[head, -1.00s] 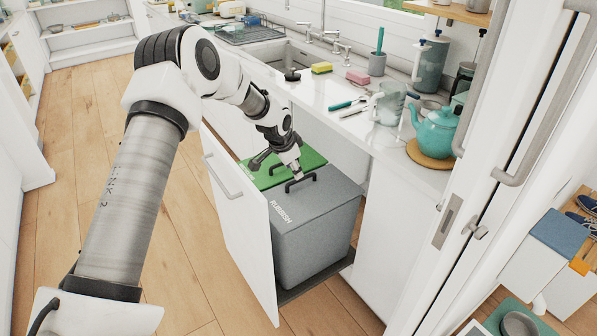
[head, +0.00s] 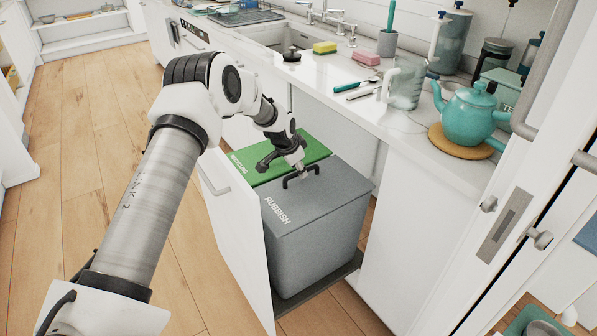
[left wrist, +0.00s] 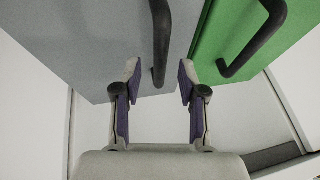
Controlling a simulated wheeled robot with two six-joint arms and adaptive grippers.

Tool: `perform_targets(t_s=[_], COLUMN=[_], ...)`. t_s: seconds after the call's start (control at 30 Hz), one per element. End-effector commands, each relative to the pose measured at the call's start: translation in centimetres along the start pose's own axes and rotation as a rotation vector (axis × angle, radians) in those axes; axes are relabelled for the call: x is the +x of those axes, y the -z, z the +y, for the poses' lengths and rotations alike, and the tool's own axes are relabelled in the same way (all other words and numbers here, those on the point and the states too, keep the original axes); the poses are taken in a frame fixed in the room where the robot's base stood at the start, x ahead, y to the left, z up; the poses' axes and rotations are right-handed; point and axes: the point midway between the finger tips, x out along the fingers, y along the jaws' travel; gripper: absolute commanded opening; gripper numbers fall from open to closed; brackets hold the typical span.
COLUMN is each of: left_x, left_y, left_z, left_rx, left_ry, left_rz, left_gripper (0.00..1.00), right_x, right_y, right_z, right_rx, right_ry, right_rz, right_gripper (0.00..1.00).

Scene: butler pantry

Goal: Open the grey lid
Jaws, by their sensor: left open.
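The grey lid (head: 335,190) lies flat and closed on the grey bin marked RUBBISH (head: 318,245), with a black arched handle (head: 286,183) on top. My left gripper (head: 299,166) points down just over this handle, jaws open. In the left wrist view the grey lid (left wrist: 95,35) fills the upper left. The near end of its handle (left wrist: 160,45) shows between the two fingertips of my left gripper (left wrist: 160,82). I cannot tell whether the fingers touch the handle. My right gripper is not in view.
A green-lidded recycling bin (head: 310,153) stands directly behind the grey one; its handle (left wrist: 262,45) is near my gripper. The pulled-out white cabinet front (head: 235,240) stands left of the bins. The counter (head: 400,125) overhangs at right, bearing a teal teapot (head: 468,115).

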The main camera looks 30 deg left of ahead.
Motion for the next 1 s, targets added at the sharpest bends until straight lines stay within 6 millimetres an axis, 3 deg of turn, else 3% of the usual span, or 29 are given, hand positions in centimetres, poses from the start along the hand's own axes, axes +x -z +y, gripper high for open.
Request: perform_targets(t_s=[0.1, 0.33, 0.43, 0.47, 1.0], left_x=[1.12, 1.16, 1.16, 1.17, 0.90], left_y=[-0.02, 0.03, 0.01, 0.01, 0.79], left_z=[0.05, 0.02, 0.03, 0.03, -0.25], left_rx=[0.001, 0.000, 0.000, 0.000, 0.014], left_ry=[0.000, 0.000, 0.000, 0.000, 0.031], left_rz=[0.000, 0.001, 0.000, 0.000, -0.001], left_gripper=[0.41, 0.41, 0.06, 0.00, 0.00], right_x=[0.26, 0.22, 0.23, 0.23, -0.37], right_y=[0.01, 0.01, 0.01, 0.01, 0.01], right_z=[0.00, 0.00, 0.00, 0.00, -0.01], right_rx=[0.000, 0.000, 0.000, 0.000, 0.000], right_ry=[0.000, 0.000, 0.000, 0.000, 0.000], right_rz=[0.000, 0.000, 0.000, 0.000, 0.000], right_gripper=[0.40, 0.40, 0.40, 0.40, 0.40])
